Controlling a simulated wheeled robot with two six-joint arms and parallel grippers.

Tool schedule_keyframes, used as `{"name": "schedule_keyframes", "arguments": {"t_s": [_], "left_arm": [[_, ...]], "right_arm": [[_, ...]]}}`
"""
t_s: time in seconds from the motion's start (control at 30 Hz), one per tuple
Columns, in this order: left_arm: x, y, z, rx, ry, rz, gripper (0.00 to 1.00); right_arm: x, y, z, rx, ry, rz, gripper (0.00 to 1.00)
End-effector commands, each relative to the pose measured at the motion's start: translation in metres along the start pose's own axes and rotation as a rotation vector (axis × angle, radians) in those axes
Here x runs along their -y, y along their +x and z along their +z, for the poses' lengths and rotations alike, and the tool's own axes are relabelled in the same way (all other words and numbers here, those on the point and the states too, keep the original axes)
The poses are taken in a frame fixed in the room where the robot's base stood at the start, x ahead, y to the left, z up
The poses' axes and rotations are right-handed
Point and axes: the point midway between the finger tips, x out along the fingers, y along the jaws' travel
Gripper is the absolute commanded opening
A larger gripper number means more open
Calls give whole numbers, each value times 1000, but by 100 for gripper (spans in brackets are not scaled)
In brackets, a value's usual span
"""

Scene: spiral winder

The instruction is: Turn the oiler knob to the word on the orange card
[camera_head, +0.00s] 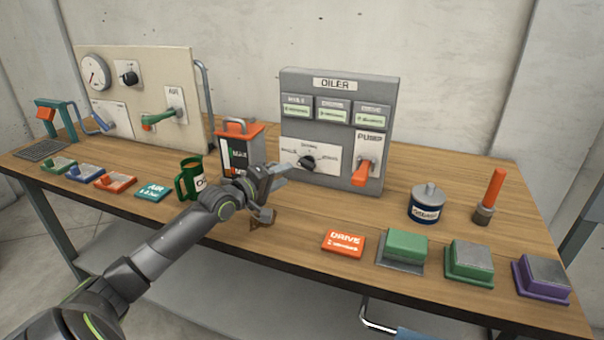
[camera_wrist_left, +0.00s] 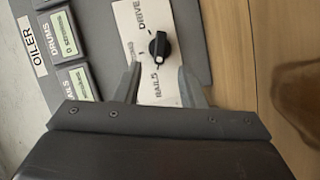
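The grey oiler box (camera_head: 340,95) stands upright at the middle back of the bench. Its black knob (camera_head: 308,162) sits on a white plate marked RAILS, DRUMS and DRIVE. In the left wrist view the knob (camera_wrist_left: 160,46) shows a small white mark on its end toward RAILS. The orange card (camera_head: 344,243) reads DRIVE and lies near the bench front. My left gripper (camera_head: 282,177) is in front of the plate. In the left wrist view its fingers (camera_wrist_left: 160,85) are open and empty, with the knob beyond the gap. My right gripper is not in view.
An orange PUMP lever (camera_head: 365,172) is right of the knob. A lidded tin (camera_head: 426,203), an orange-handled tool (camera_head: 490,197) and several coloured blocks stand right. Bare wood lies before the oiler.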

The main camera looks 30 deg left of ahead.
Motion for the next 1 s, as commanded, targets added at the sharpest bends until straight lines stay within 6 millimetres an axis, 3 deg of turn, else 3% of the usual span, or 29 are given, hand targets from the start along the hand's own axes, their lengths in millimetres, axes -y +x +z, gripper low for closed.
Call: {"name": "schedule_keyframes", "arguments": {"t_s": [0.3, 0.5, 0.93, 1.0], "left_arm": [[1, 54, 1, 0, -5, 1, 36], [1, 75, 0, -1, -2, 0, 36], [0, 82, 0, 0, 0, -1, 36], [0, 82, 0, 0, 0, -1, 27]], "right_arm": [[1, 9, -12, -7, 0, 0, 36], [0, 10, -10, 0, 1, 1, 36], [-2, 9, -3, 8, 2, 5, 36], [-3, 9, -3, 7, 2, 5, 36]]}}
